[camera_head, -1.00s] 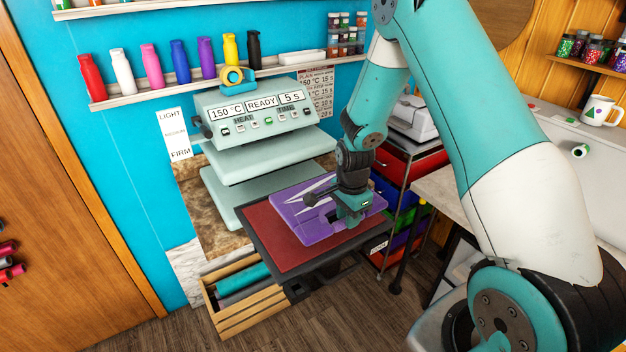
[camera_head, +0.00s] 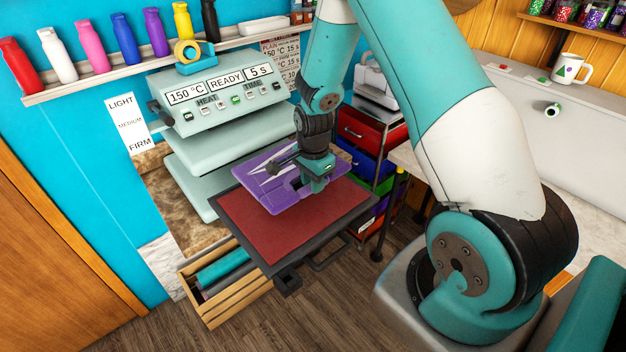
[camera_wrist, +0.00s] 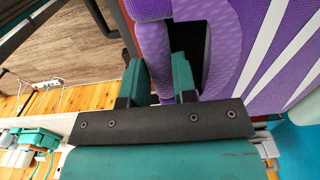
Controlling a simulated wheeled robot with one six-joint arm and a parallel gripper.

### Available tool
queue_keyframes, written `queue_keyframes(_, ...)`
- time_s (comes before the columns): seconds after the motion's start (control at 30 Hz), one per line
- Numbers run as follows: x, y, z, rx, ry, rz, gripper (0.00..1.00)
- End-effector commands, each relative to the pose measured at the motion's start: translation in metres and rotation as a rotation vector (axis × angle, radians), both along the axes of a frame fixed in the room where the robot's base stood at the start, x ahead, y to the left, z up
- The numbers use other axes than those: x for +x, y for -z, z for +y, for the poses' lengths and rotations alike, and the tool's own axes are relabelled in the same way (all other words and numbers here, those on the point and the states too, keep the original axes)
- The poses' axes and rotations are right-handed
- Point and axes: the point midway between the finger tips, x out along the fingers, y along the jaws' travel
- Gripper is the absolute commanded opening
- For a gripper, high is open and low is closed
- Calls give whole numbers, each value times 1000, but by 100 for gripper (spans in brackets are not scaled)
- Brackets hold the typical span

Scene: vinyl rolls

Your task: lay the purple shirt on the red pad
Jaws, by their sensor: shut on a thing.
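The purple shirt (camera_head: 272,182) with pale stripes is a flat, folded piece at the back of the red pad (camera_head: 290,228). It overlaps the pad's back edge toward the press, and the pad's front part is bare. I cannot tell whether the shirt touches the pad or hangs just above it. My gripper (camera_head: 308,188) points down at the shirt's right front side and is shut on it. In the wrist view the fingers (camera_wrist: 158,75) pinch the near purple edge of the shirt (camera_wrist: 247,50).
The heat press (camera_head: 220,110) stands open behind the pad, its upper plate close to the shirt. A wooden crate of rolls (camera_head: 228,285) is below left. A drawer cart (camera_head: 368,135) stands to the right. The pad's dark tray has a front handle (camera_head: 330,250).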

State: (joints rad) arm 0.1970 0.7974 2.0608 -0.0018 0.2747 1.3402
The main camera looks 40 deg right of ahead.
Motion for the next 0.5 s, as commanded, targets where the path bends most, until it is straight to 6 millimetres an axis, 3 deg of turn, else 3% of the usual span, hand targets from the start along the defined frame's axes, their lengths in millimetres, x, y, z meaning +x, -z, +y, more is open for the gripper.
queue_keyframes(0.5,0,54,0,0,0,-1,0)
